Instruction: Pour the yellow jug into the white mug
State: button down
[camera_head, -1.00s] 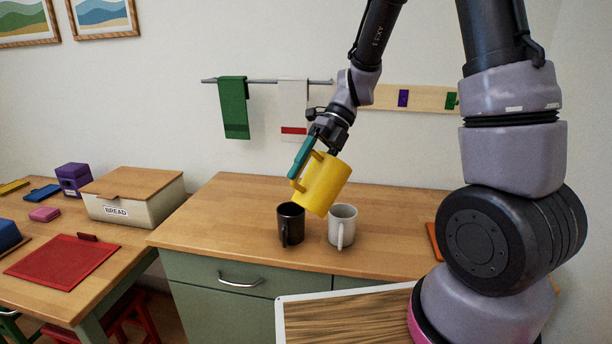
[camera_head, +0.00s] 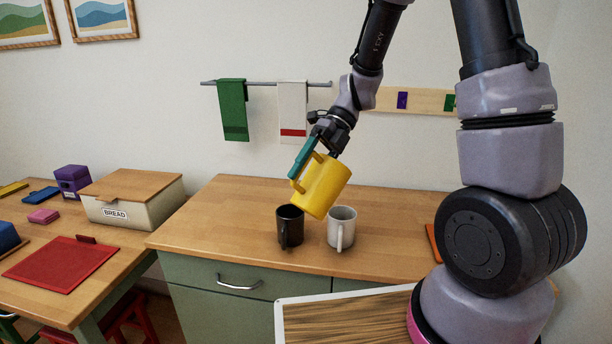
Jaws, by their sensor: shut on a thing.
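The white mug (camera_head: 343,229) stands upright on the wooden counter, just below and to the right of the jug's low end. A black mug (camera_head: 289,226) stands upright to its left, also below the jug. The jug's opening and any contents are hidden from this view.
The wooden counter (camera_head: 215,219) is clear to the left of the mugs. A bread box (camera_head: 132,198) stands on the left table. A rail with a green towel (camera_head: 232,108) and a white towel (camera_head: 292,108) is on the wall behind. An orange item (camera_head: 433,243) lies partly behind my arm.

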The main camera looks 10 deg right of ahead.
aim_at(324, 163)
jog(key=shift+w+d+r+g+y, duration=0.25)
jog(key=shift+g+y, duration=0.15)
jog(key=shift+y, duration=0.2)
dwell(0.8)
jog(key=shift+d+y, duration=0.2)
jog(key=shift+y, duration=0.1)
jog(key=shift+w+g, duration=0.1)
jog(key=shift+g, duration=0.2)
jog(key=shift+w+d, duration=0.1)
jog(key=shift+d, duration=0.05)
dwell(0.8)
jog(key=shift+w+d+g+y, duration=0.2)
jog(key=shift+g+y, duration=0.1)
jog(key=shift+y, duration=0.3)
jog(key=shift+w+d, duration=0.1)
jog(key=shift+d, duration=0.1)
dwell(1.2)
jog(key=shift+w+d+g+y, duration=0.15)
jog(key=shift+d+g+y, duration=0.1)
jog(key=shift+g+y, duration=0.2)
jog(key=shift+d, duration=0.1)
dwell(0.5)
